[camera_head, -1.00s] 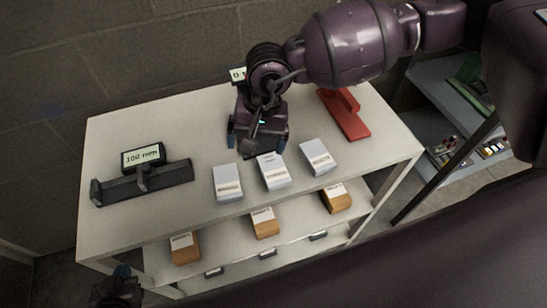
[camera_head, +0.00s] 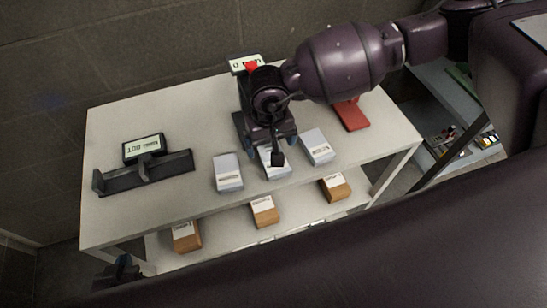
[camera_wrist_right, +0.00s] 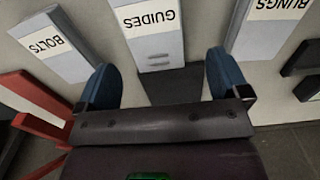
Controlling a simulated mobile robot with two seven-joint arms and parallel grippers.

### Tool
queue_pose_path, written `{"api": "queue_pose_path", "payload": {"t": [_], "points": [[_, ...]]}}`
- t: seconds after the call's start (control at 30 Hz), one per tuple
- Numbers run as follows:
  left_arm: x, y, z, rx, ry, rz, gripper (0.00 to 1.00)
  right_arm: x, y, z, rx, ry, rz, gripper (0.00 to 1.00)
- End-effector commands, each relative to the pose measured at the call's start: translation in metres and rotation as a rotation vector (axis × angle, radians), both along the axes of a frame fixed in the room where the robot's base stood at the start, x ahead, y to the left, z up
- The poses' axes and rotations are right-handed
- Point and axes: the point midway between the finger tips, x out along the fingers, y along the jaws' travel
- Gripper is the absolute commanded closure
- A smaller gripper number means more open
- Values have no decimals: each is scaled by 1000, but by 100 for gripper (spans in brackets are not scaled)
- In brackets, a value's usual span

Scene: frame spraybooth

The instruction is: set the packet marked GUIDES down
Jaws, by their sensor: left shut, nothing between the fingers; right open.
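The packet marked GUIDES (camera_wrist_right: 152,40) is pale grey with a white label and lies on the table top. It is the middle of three packets in the head view (camera_head: 276,170), partly covered by my right gripper (camera_head: 266,142). In the right wrist view the right gripper (camera_wrist_right: 163,82) is open, with one blue finger to each side of the packet's near end. Whether the fingers touch it I cannot tell. My left gripper (camera_head: 120,271) is shut and empty, low at the left, in front of the table.
The BOLTS packet (camera_wrist_right: 52,45) and BUNGS packet (camera_wrist_right: 268,25) lie on either side. A dark fixture (camera_head: 145,175) with a display stands at the left. A red piece (camera_head: 351,115) lies behind right. Brown boxes (camera_head: 263,211) stand on the lower shelf. The table's front left is clear.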

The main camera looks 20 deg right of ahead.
Motion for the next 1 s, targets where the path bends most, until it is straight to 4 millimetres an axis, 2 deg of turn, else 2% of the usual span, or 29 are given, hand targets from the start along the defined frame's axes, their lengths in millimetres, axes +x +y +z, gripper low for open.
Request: {"api": "queue_pose_path", "payload": {"t": [0.13,0.3,0.6,0.9,1.0], "points": [[1,0,8,1,-3,-1,100,-3,-4,-20,-1,4,-1,6],[0,0,8,0,0,0,100,-2,-4,-39,-1,2,0,6],[-2,0,6,0,4,0,100,-2,-4,-43,-1,2,0,6],[-3,1,5,0,7,2,100,-2,-4,-43,-1,2,-1,52],[-3,1,5,0,8,2,100,-2,-4,-42,-1,1,-1,64]]}}
